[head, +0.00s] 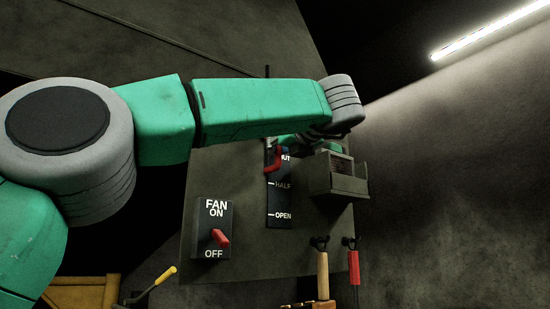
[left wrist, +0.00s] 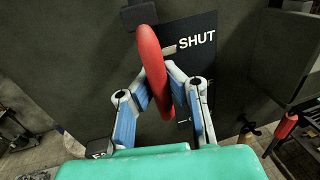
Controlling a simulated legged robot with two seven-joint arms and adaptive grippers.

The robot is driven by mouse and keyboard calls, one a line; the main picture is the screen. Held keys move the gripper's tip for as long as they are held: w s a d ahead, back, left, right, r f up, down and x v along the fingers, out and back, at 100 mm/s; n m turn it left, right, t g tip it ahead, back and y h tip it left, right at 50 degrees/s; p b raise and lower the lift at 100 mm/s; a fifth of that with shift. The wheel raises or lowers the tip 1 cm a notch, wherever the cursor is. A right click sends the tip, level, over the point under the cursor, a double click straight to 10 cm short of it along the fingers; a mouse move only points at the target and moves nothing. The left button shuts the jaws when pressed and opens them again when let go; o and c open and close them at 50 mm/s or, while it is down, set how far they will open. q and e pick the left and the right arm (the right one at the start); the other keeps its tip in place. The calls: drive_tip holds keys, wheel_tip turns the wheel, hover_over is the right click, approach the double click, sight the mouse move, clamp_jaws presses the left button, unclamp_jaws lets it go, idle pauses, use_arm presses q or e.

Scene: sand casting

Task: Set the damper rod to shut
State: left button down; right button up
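The damper rod's red handle (head: 272,160) is at the upper end of a dark label plate (head: 281,201) marked SHUT, HALF and OPEN. In the head view it sits beside the partly covered SHUT label. In the left wrist view the red handle (left wrist: 152,62) stands next to the SHUT mark, slightly tilted. My left gripper (left wrist: 160,82) has its blue-padded fingers on either side of the handle, closed in against it. In the head view the left gripper (head: 285,143) is mostly hidden under my wrist. My right gripper is not in view.
A fan switch box (head: 212,243) with a red lever is left of the plate. A grey metal holder (head: 341,178) is just to the right. Below it hang a wooden-handled tool (head: 322,275) and a red-handled tool (head: 353,267).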

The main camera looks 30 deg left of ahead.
use_arm(q)
drive_tip(key=shift+s+r, duration=0.15)
drive_tip(key=shift+r, duration=0.3)
drive_tip(key=c, duration=1.6)
unclamp_jaws()
drive_tip(key=shift+d, duration=0.1)
drive_tip(key=shift+o, duration=0.3)
drive_tip(key=shift+d, duration=0.55)
drive_tip(key=v, duration=1.1)
drive_tip(key=shift+s, duration=0.25)
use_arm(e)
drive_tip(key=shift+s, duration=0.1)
use_arm(q)
drive_tip(key=shift+d+f, duration=0.1)
drive_tip(key=shift+f, duration=0.1)
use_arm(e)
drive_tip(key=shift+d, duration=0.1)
